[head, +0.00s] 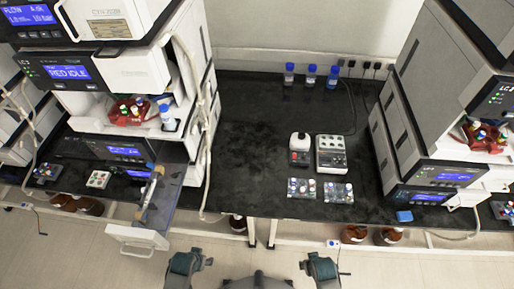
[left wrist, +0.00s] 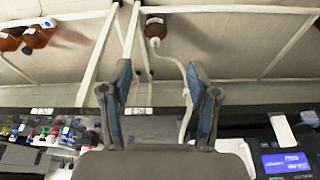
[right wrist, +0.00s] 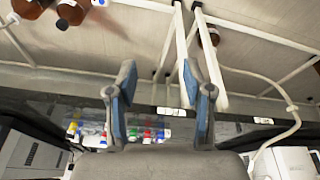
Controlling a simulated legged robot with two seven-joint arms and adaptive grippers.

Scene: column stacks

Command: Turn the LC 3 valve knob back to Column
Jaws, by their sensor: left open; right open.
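The left instrument stack (head: 135,75) stands on the dark bench, with a label that looks like LC 3 beside a blue display (head: 68,73) reading "RED IDLE". Low in this stack a tray or drawer (head: 135,238) sticks out past the bench edge, with a slim column-like part (head: 151,193) on it. I cannot make out the valve knob or its pointer. My left gripper (head: 185,262) is open and empty in front of the bench, right of the drawer; its fingers show in the left wrist view (left wrist: 158,78). My right gripper (head: 321,264) is open and empty, farther right.
Another stack (head: 420,85) stands at the right. Brown bottles (head: 354,234) stand under the bench. The bench's middle left is clear.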

